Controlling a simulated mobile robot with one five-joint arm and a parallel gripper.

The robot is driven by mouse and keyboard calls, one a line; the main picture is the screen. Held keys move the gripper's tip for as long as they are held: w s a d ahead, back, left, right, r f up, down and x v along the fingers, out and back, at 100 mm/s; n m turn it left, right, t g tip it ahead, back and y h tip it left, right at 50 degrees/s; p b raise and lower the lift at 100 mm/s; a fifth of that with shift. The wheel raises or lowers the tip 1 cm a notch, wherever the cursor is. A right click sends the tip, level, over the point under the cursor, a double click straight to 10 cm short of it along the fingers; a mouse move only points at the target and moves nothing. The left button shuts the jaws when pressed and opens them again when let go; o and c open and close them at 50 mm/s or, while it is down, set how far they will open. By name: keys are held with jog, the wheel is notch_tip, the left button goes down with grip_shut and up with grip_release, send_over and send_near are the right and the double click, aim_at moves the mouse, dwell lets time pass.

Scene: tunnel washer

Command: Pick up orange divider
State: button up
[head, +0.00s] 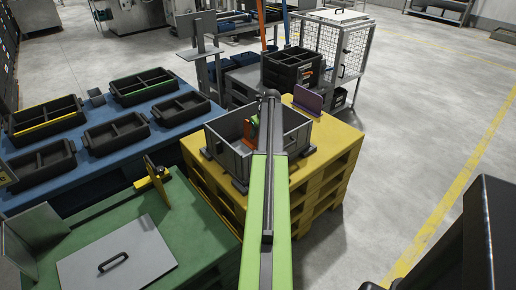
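A small upright orange piece (250,132), which looks like the orange divider, shows inside the grey open crate (224,152). The crate stands on a yellow pallet stack (334,150). My green and dark arm reaches forward over the crate and covers its middle and part of the orange piece. A small green part shows beside the top of the orange piece; I cannot tell what it is. My gripper cannot be made out and seems hidden behind the arm, so I cannot see whether it touches the orange piece.
A purple upright plate (308,99) stands on the pallet behind the crate. A black divided crate (289,68) is farther back. A blue table (103,166) with several black trays and a green table (190,232) lie left. Open floor (410,120) lies right.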

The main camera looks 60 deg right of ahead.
jog(key=shift+r, duration=0.1)
grip_shut()
dwell(1.3)
